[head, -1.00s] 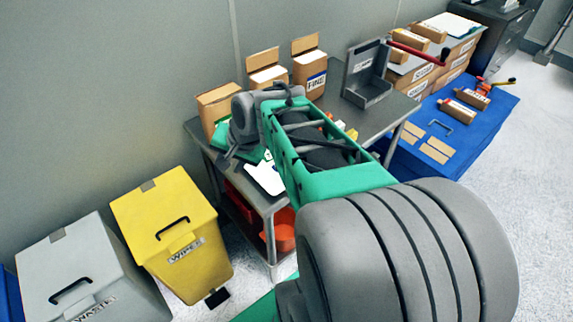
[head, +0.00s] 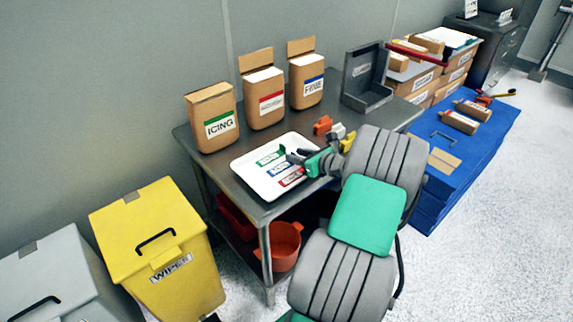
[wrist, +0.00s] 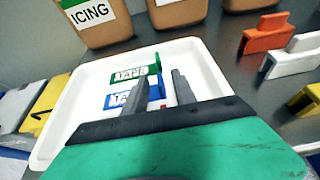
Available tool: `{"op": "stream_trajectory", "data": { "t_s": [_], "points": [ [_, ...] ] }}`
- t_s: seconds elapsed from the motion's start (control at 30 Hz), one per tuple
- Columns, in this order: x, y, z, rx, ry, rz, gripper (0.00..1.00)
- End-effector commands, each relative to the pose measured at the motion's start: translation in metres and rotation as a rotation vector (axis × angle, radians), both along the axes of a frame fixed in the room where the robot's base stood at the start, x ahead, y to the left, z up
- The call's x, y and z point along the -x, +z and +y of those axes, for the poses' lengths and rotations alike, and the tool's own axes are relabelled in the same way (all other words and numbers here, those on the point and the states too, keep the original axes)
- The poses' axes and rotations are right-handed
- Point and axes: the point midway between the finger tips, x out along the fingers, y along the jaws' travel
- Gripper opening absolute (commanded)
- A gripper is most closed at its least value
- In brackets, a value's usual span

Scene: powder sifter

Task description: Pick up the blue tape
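The blue tape (head: 279,168) lies in the white tray (head: 243,171) on the grey table, between the green tape (head: 268,158) and the red tape (head: 292,178). In the wrist view the blue tape (wrist: 120,99) lies below the green tape (wrist: 128,74), partly hidden by my left finger. Its raised blue end shows in the gap between my fingers. My gripper (head: 298,156) is over the right part of the tray. In the wrist view my gripper (wrist: 158,82) has its fingers apart with nothing held. Only a sliver of the red tape shows there.
Boxes labelled icing (head: 212,122) and others stand behind the tray. Orange (head: 323,125), white and yellow (head: 348,140) pieces are right of it. A grey open stand (head: 368,80) is at the back right. A yellow bin (head: 160,240) stands left of the table.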

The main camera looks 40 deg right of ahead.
Motion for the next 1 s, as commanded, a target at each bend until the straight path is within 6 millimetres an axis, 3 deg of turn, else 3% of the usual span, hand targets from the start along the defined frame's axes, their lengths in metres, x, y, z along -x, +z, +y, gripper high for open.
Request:
{"op": "stream_trajectory", "data": {
  "t_s": [0.23,0.63,1.0],
  "points": [
    [-0.0044,-0.0019,0.0,0.001,-0.001,0.001,0.33],
    [-0.0041,-0.0018,0.0002,0.002,0.001,0.002,0.0],
    [-0.0041,-0.0019,0.0003,0.002,0.001,0.002,0.0]
  ]
}}
